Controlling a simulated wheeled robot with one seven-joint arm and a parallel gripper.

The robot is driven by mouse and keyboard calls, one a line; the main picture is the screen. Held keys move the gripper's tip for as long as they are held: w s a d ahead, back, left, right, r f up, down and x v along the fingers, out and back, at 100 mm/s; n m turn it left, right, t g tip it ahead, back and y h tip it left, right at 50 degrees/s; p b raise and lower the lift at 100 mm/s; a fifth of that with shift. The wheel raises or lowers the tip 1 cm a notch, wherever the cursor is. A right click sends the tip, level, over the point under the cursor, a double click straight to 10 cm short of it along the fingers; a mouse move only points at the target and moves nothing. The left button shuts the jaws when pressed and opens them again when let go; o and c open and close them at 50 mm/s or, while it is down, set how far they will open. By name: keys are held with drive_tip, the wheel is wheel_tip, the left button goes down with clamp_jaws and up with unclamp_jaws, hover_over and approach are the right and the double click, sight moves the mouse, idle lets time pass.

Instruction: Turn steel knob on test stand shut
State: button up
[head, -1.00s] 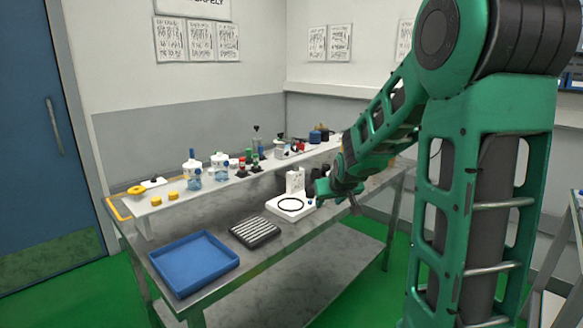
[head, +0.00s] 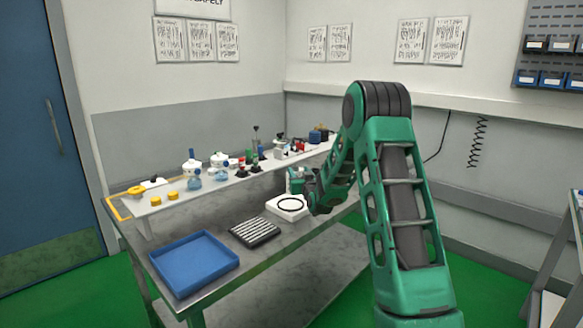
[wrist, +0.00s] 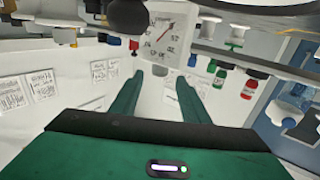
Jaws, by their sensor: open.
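The test stand's white base (head: 280,213), with a black ring on top, stands on the steel bench. Its upright part is mostly hidden by my arm in the head view. In the wrist view, which looks upside down, a white dial gauge (wrist: 172,35) shows just beyond my fingertips. Dark rounded parts hang beside the gauge, but I cannot tell which is the steel knob. My gripper (wrist: 160,78) is open and empty, its two green fingers apart and pointing toward the gauge.
A blue tray (head: 192,262) and a dark ribbed rack (head: 254,233) lie left of the stand on the bench. A raised white shelf (head: 215,186) behind carries bottles, yellow caps and small coloured fittings. The bench front is clear between tray and edge.

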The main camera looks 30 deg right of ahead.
drive_tip(key=x, duration=1)
drive_tip(key=shift+c, duration=0.7)
drive_tip(key=c, duration=0.9)
